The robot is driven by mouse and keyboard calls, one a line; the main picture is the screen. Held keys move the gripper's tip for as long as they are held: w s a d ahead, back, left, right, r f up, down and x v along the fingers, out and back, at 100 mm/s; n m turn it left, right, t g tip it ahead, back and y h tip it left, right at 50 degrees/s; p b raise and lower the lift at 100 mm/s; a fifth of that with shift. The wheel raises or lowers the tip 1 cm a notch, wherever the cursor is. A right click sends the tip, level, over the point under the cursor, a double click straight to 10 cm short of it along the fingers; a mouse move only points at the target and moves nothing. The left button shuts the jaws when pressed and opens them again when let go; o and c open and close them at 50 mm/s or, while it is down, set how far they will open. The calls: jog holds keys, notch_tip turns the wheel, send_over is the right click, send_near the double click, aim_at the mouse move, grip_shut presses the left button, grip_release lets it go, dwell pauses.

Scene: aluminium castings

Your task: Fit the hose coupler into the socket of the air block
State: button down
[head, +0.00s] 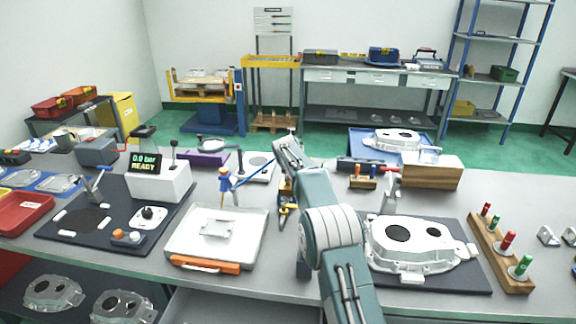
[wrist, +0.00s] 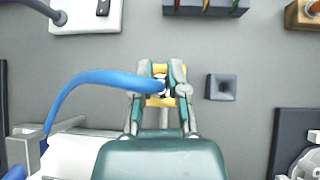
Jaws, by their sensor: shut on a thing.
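My gripper (wrist: 162,88) is shut on the hose coupler (wrist: 161,84), which is mostly hidden between the fingers. A blue hose (wrist: 95,83) leaves the coupler and curves down to the left. A small dark square block (wrist: 221,87) with a square recess in its top lies just right of my gripper in the wrist view; it looks like the air block. The coupler is beside it, apart from the recess. In the head view my gripper (head: 287,209) is low over the middle of the table, the blue hose (head: 253,172) runs left from it, and my arm seems to hide the block.
A pale tray (head: 184,246) with an orange handle is left of my gripper. A casting (head: 437,246) on a dark mat is to the right. A wooden box (head: 431,174) and a dark box (wrist: 205,7) stand behind. Bare grey table surrounds the block.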

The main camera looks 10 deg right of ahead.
jog(key=shift+f, duration=0.65)
jog(key=c, duration=0.6)
grip_release()
jog(key=v, duration=1.2)
